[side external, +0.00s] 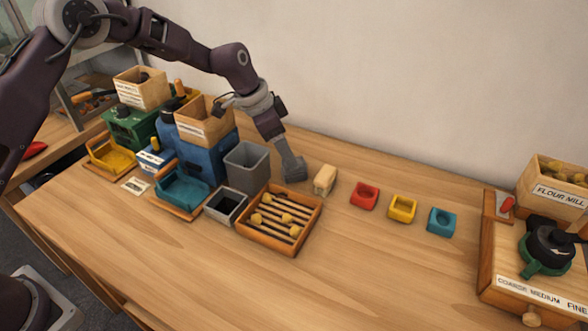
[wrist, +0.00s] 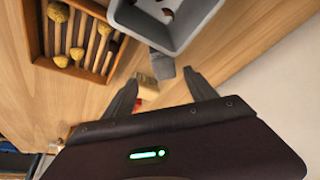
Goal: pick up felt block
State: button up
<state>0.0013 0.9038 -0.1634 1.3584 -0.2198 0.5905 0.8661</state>
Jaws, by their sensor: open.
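The felt block appears to be the pale cream block (side external: 325,180) standing on the table in the side view. In the wrist view a pale block (wrist: 147,86) shows between the fingers, nearer the left one, partly hidden. My gripper (side external: 294,174) is low over the table, just left of the block and apart from it. In the wrist view my gripper (wrist: 160,79) has its two fingers spread, with nothing held between them. The exact height of the fingertips over the table is hard to tell.
A tall grey bin (side external: 247,167) stands close left of my gripper. Red (side external: 364,195), yellow (side external: 402,208) and blue (side external: 441,221) small holders line up to the right. The front table is clear.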

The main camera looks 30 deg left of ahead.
jog(key=x, duration=0.7)
jog(key=shift+w+a, duration=0.25)
jog(key=shift+w, duration=0.1)
grip_shut()
